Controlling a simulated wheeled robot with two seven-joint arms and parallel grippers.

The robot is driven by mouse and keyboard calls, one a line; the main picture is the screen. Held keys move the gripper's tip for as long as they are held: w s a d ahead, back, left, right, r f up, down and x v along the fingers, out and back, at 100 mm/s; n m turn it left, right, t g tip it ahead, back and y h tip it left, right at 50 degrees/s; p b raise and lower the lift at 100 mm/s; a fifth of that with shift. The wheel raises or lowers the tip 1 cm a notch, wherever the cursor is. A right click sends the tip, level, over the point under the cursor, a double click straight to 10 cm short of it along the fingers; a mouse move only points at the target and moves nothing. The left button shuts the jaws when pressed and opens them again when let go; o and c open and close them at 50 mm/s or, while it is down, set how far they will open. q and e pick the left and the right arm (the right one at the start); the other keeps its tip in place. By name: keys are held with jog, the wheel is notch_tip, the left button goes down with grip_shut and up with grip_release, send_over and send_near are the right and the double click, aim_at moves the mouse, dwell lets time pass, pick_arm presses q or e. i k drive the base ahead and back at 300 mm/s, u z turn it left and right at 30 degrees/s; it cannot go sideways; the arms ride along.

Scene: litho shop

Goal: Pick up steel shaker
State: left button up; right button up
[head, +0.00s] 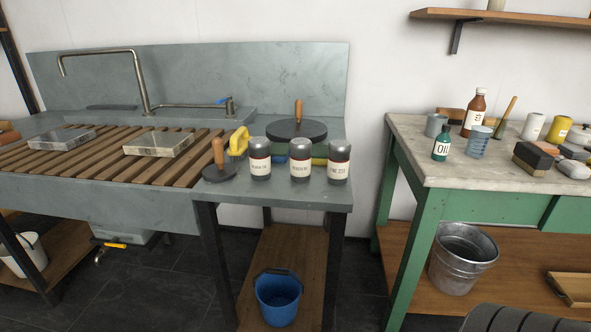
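Three similar steel shakers with rounded grey tops, dark lower parts and cream labels stand upright in a row on the grey stone ledge (285,190) right of the sink. They are the left shaker (260,145), the middle shaker (300,152) and the right shaker (339,152). The right one's label seems to end in 220; the other labels are too small to read surely. They stand apart, near the ledge's front.
A wooden-handled dark disc (219,172) and yellow brush (238,142) stand left of the shakers; a large round dark disc (297,130) lies behind. A slatted sink (100,160) is left. A green bench (430,170) with bottles stands right, across a gap. A blue bucket (278,300) sits below.

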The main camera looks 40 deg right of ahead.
aim_at(339, 150)
jog(key=z, duration=1.45)
